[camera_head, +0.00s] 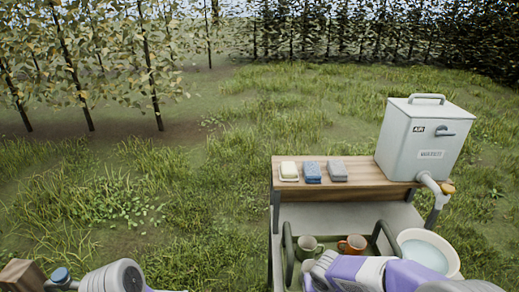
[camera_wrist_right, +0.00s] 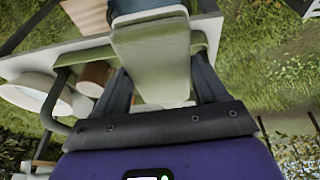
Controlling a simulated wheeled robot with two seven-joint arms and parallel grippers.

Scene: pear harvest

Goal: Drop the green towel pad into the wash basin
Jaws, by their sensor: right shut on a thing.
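A pale green pad (camera_wrist_right: 152,52) is between the two dark fingers of my right gripper (camera_wrist_right: 160,72) in the right wrist view. The gripper is shut on it. The white wash basin (camera_head: 431,247) with light blue water stands at the right of the table in the head view, to the right of my right arm. The basin also shows at the left of the wrist view (camera_wrist_right: 35,82), apart from the pad. The pad cannot be made out in the head view, where my purple arm covers the front. My left gripper is not in view; only arm parts show bottom left.
A grey water tank (camera_head: 424,135) with a tap stands above the basin. On the wooden shelf (camera_head: 345,193) lie a cream block (camera_head: 289,170), a blue cloth (camera_head: 312,172) and a grey cloth (camera_head: 337,171). A green-handled tray (camera_head: 289,243) holds a green mug (camera_head: 308,246) and an orange mug (camera_head: 353,244).

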